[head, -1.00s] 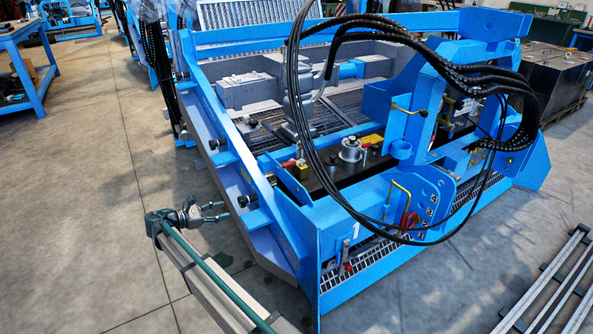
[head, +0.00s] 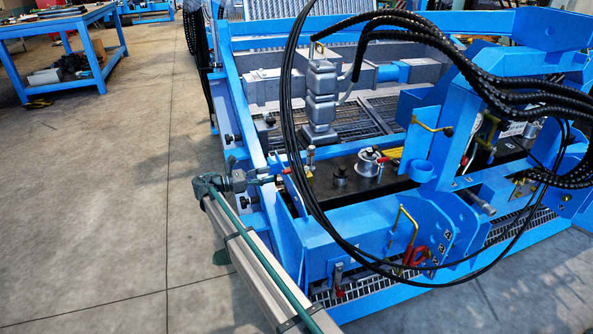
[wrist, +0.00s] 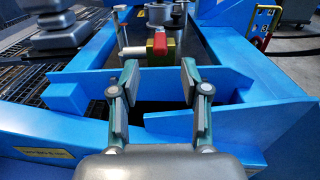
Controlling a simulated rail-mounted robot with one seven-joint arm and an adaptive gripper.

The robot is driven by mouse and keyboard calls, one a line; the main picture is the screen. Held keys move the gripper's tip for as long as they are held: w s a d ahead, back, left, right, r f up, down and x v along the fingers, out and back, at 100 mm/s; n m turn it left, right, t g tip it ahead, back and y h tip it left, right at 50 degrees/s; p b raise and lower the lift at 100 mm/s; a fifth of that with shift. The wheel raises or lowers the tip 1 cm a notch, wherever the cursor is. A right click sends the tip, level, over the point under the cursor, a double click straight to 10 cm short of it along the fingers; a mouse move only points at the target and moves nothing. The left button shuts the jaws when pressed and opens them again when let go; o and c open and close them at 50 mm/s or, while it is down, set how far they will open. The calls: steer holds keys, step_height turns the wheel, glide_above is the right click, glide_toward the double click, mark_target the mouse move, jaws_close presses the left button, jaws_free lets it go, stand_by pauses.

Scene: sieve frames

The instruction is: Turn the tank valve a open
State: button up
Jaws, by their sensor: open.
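The tank valve, with a red handle on a yellow-green body (wrist: 160,50), shows in the wrist view just beyond the fingertips and between them in the picture. My gripper (wrist: 159,73) is open and empty, its two fingers on either side of a blue plate edge in the picture. In the head view my gripper (head: 268,180) is at the left side of the blue machine, close to a small red part (head: 286,170) that looks like the valve handle. The fingers hide most of the valve there. I see no contact with the handle.
A small post with a red top (head: 311,152) stands beside the valve. A round metal cap (head: 368,160) sits on the black tank top. Blue frame plates (wrist: 225,88) surround the gripper. Black hoses (head: 292,110) loop over the machine.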

mark_target(291, 169)
steer(key=b+x, duration=0.2)
steer(key=x, duration=0.7)
steer(key=shift+d, duration=0.25)
jaws_close()
